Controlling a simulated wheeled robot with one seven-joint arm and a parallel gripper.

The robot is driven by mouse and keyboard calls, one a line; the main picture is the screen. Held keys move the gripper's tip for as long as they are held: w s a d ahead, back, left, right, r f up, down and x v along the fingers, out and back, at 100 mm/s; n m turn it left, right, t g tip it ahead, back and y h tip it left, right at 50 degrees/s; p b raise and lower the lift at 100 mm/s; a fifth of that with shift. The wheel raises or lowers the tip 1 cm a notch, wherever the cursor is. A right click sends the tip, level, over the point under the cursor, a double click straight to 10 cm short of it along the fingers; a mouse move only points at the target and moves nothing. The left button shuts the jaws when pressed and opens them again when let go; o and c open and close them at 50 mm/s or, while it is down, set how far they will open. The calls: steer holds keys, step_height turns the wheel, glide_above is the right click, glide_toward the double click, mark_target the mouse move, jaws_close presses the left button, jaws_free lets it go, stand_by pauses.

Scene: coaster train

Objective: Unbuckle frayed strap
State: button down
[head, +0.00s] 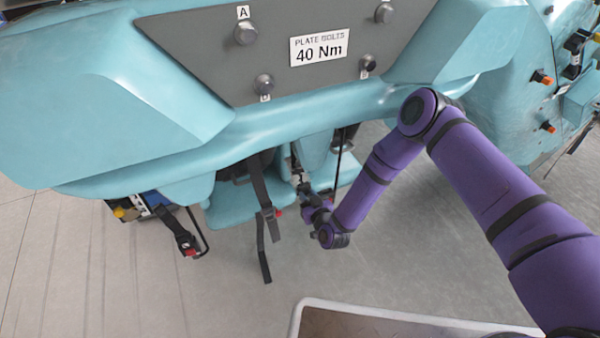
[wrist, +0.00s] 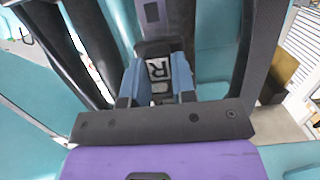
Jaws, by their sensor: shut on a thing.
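My gripper (head: 301,181) reaches into the seat opening of the teal coaster car. In the wrist view my gripper (wrist: 158,82) is shut, its blue-grey fingers on either side of a dark buckle part (wrist: 156,70) marked with a white R. A grey strap or bar (wrist: 152,18) runs up from that part. In the head view a dark strap (head: 263,205) with a red spot hangs just left of my gripper, its loose end below the seat. Fraying is too small to make out. My fingers partly hide the held part.
A grey plate (head: 190,45) with bolts and a 40 Nm sign (head: 318,47) spans the car above. Another strap with a red-marked buckle (head: 187,243) hangs at left. Dark straps (wrist: 92,45) flank the fingers. A metal-rimmed tray (head: 400,318) stands below; floor at lower left is clear.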

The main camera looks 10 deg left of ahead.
stand_by(0.5)
step_height(320, 180, down, 13)
steer(key=shift+f, duration=0.15)
steer(key=c, duration=1.3)
jaws_free()
steer(key=shift+f, duration=0.1)
steer(key=o, duration=0.5)
steer(key=shift+c, duration=0.2)
steer(key=v, duration=1)
steer(key=shift+s+d, duration=0.25)
